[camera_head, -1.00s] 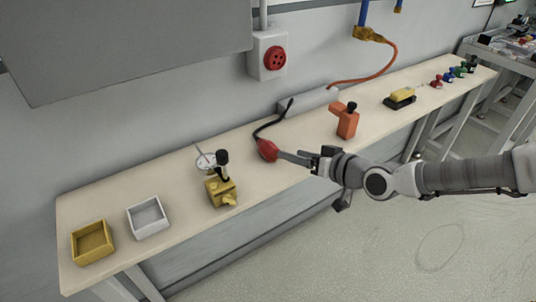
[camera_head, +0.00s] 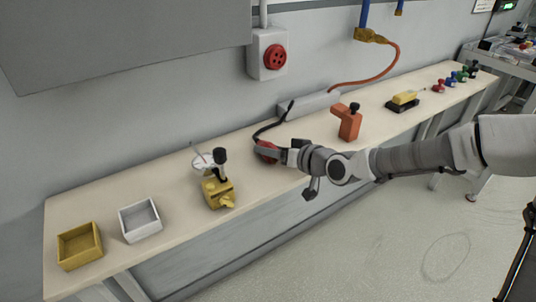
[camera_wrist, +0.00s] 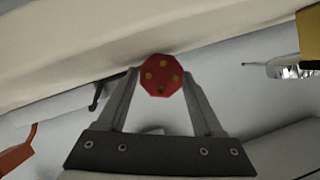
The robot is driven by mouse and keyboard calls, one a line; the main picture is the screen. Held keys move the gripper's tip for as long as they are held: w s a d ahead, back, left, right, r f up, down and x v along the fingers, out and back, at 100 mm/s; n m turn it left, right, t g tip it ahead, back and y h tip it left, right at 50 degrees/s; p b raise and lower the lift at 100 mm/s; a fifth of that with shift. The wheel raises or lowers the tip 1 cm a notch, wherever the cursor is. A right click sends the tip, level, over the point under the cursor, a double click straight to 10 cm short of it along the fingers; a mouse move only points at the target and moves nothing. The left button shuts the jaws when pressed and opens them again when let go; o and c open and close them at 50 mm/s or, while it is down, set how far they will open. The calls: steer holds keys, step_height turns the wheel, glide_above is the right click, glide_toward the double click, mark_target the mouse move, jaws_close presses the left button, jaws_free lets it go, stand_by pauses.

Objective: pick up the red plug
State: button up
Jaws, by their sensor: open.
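The red plug (camera_head: 266,150) lies on the long workbench in the head view, with a black cable running from it toward the grey box behind. My gripper (camera_head: 270,151) is at the plug, and its finger covers part of the plug. In the wrist view the red plug (camera_wrist: 161,76) shows its round face with several brass-coloured contacts. It sits between the tips of the two fingers of my gripper (camera_wrist: 162,88). The jaws are open around it. I cannot tell whether either finger touches it.
The bench (camera_head: 165,180) also bears a yellow clamp-like device (camera_head: 216,190) and a white dial (camera_head: 203,161) left of my gripper. An orange block (camera_head: 348,122) stands to the right. A white tray (camera_head: 141,220) and a yellow tray (camera_head: 80,246) are at the left end. A red socket (camera_head: 275,57) is on the wall.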

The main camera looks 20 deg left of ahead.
jaws_close()
stand_by(0.3)
steer(key=shift+r, duration=0.15)
